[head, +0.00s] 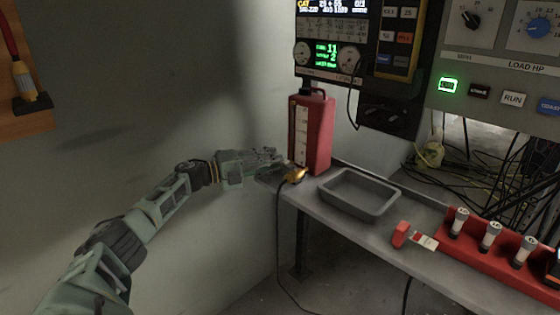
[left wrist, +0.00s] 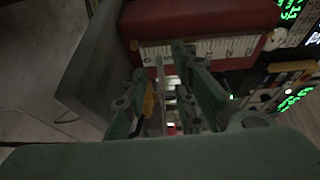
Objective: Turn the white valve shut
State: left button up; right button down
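My left gripper (head: 276,166) reaches in from the left to the red container (head: 317,133) on the grey bench. The container has a white graduated scale (head: 301,133) on its front. A brass fitting (head: 297,175) sits low by its base, close to the fingertips. In the left wrist view, my left gripper (left wrist: 166,88) has its two fingers apart below the scale (left wrist: 205,48). The brass-coloured part (left wrist: 149,101) shows beside the left finger. A thin pale upright piece (left wrist: 160,88) shows between the fingers; I cannot tell whether it is the white valve or whether it is touched.
A grey tray (head: 388,210) stands right of the container on the bench. A small red object (head: 400,234) and a red rack (head: 505,268) with several white-topped items lie farther right. A black cable hangs over the bench's left edge. Control panels stand behind.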

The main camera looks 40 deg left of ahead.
pick_arm(q)
jog(key=v, duration=0.4)
dwell(0.6)
